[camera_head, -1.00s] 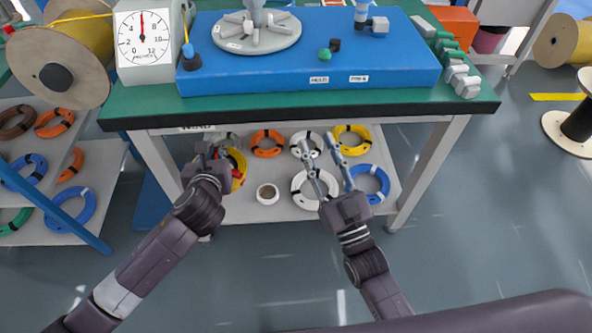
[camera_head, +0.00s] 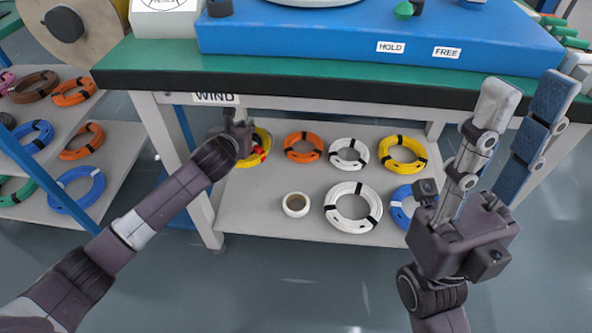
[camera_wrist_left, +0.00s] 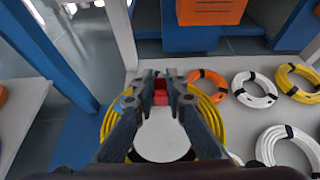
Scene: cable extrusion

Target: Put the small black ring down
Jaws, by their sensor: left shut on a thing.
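My left gripper (camera_head: 236,124) reaches to the left end of the lower shelf, at the yellow coil (camera_head: 263,146). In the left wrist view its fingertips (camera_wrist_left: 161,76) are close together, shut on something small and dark. I cannot make out the small black ring's outline there. A red piece (camera_wrist_left: 160,97) shows between the fingers; whether it is held or lies behind them I cannot tell. The yellow coil (camera_wrist_left: 208,92) is below the fingers, around a pale round area. My right gripper (camera_head: 531,92) is open and empty, raised before the bench's right side.
The lower shelf (camera_head: 262,222) also holds an orange coil (camera_head: 304,148), white coils (camera_head: 352,205), another yellow coil (camera_head: 402,154) and a small white roll (camera_head: 296,205). The green bench top (camera_head: 150,62) overhangs the shelf. A side rack with coils stands at the left.

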